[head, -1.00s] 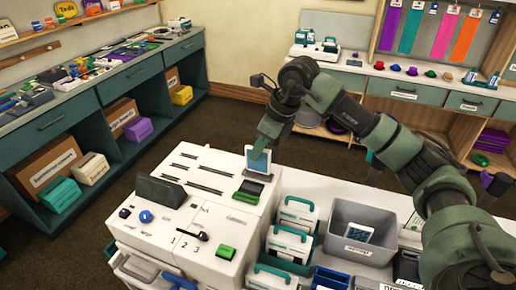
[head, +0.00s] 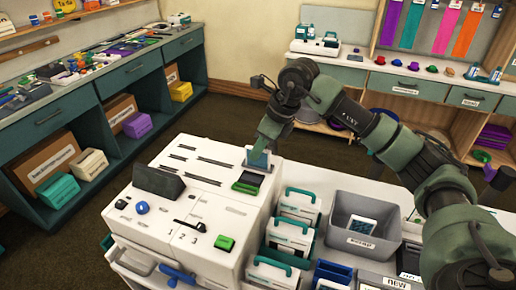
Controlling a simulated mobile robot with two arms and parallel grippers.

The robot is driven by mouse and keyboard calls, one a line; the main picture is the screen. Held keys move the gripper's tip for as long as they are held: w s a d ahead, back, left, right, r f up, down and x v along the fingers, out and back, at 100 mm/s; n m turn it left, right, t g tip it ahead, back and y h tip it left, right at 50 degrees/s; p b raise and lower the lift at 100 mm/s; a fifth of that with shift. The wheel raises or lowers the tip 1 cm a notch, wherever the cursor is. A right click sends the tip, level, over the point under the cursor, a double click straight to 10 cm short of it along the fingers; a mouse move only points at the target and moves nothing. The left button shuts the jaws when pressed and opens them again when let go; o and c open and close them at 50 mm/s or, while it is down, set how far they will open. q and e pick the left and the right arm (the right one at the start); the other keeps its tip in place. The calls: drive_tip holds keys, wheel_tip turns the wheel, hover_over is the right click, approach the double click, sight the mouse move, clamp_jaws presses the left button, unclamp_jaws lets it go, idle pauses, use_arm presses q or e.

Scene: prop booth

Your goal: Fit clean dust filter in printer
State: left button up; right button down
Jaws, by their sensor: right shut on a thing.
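The printer (head: 205,222) is a white box with several dark slots on top, a dark tilted screen (head: 158,181) and the digits 1, 2, 3. My right gripper (head: 264,143) is shut on a thin filter with a pale frame and blue-grey face (head: 258,158). It holds the filter upright at the printer's top right back, just behind a dark, green-edged square part (head: 249,181). The filter's lower edge meets the printer top there; how deep it sits I cannot tell. The fingertips are partly hidden by the wrist. My left gripper is out of view.
A grey bin (head: 385,208) right of the printer holds another pale-framed filter (head: 361,225). Several white cases with teal handles (head: 297,207) stand between them. A box labelled NEW (head: 396,284) is at the front.

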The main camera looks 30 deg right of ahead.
drive_tip(key=shift+f+b, duration=0.6)
drive_tip(key=shift+f, duration=0.3)
drive_tip(key=c, duration=1.4)
unclamp_jaws()
drive_tip(key=shift+r, duration=0.1)
drive_tip(key=b+v, duration=0.1)
drive_tip(key=v, duration=0.6)
drive_tip(key=shift+s+d+r+b, duration=0.1)
drive_tip(key=shift+r+b, duration=0.15)
drive_tip(key=shift+b, duration=0.15)
